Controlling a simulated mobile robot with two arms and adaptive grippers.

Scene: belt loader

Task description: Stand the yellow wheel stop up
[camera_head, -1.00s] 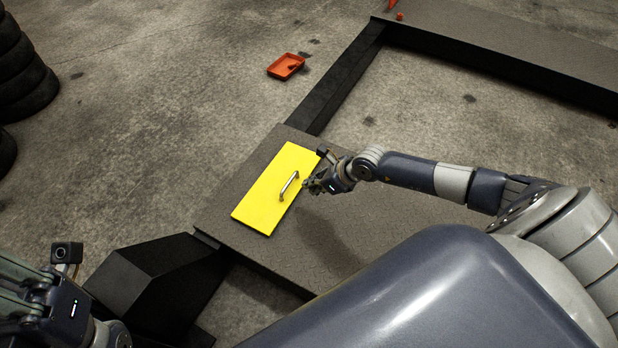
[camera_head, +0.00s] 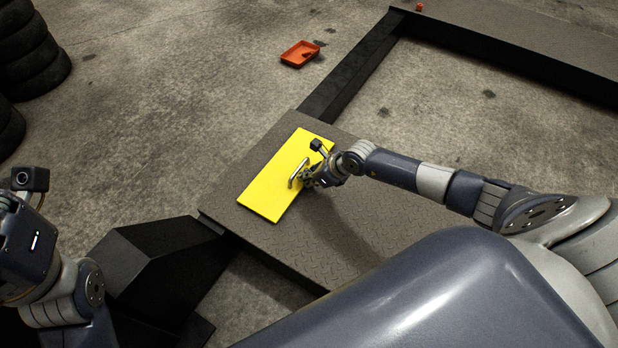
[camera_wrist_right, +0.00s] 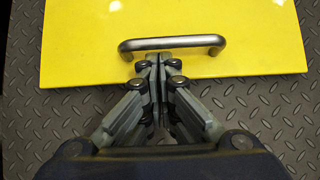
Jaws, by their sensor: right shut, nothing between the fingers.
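The yellow wheel stop (camera_head: 276,188) lies flat on the dark patterned plate of the loader, a metal handle (camera_head: 298,174) on its upper face. In the right wrist view the wheel stop (camera_wrist_right: 220,22) fills the top and its handle (camera_wrist_right: 172,43) runs across the middle. My right gripper (camera_head: 305,178) is shut and empty, its fingertips (camera_wrist_right: 157,60) over the wheel stop's near edge, just short of the handle. I cannot tell whether they touch it. In the head view my left arm is at the lower left, and its gripper fingers are out of the frame.
The dark plate (camera_head: 355,235) has bare room around the wheel stop. A black sloped block (camera_head: 150,255) stands at its left end. A red tray (camera_head: 300,54) lies on the concrete floor beyond. Stacked tyres (camera_head: 30,55) stand at the far left.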

